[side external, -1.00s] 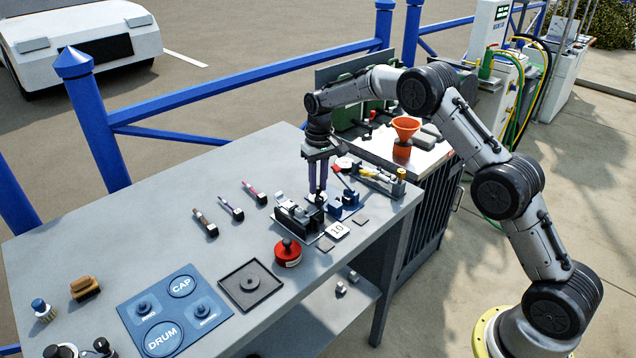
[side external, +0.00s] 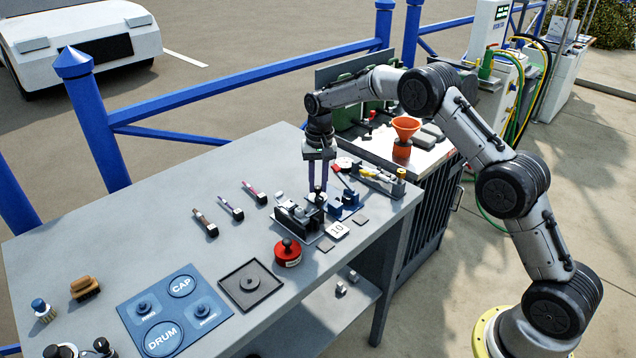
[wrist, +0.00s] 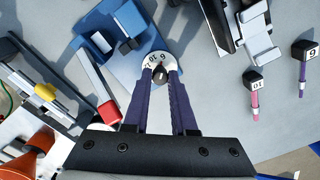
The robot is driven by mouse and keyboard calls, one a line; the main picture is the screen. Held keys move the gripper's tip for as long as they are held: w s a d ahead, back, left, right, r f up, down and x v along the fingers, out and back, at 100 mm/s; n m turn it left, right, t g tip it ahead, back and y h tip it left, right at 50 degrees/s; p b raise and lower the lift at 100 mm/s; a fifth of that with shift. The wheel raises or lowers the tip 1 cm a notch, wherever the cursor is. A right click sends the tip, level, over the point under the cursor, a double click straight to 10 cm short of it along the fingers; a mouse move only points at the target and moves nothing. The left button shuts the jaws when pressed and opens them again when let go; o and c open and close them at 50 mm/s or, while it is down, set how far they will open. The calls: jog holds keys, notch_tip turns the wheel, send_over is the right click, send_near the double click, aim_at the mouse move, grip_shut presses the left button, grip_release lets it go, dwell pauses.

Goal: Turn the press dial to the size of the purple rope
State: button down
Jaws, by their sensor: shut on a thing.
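The press (wrist: 115,42) has a blue base and a red-ended lever (wrist: 98,90). It also shows in the side view (side external: 346,207). Its white numbered dial (wrist: 148,63) has a dark knob in the middle; a 6 is readable, the other marks are partly covered by my fingers. My gripper (wrist: 160,76) points down with its long purple fingers shut on the knob; it also shows in the side view (side external: 318,190).
A black clamp-like device (side external: 296,216) stands close beside my gripper. A white card marked 10 (side external: 337,231), a red round stamp-like object (side external: 288,252) and a black tray (side external: 249,284) lie nearer the front. An orange funnel (side external: 404,128) stands behind. The bench's middle left is clear.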

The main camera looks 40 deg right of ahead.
aim_at(319, 187)
jog(key=shift+r, duration=0.1)
jog(key=c, duration=0.7)
grip_release()
notch_tip(319, 187, up, 14)
jog(key=shift+d+f, duration=0.15)
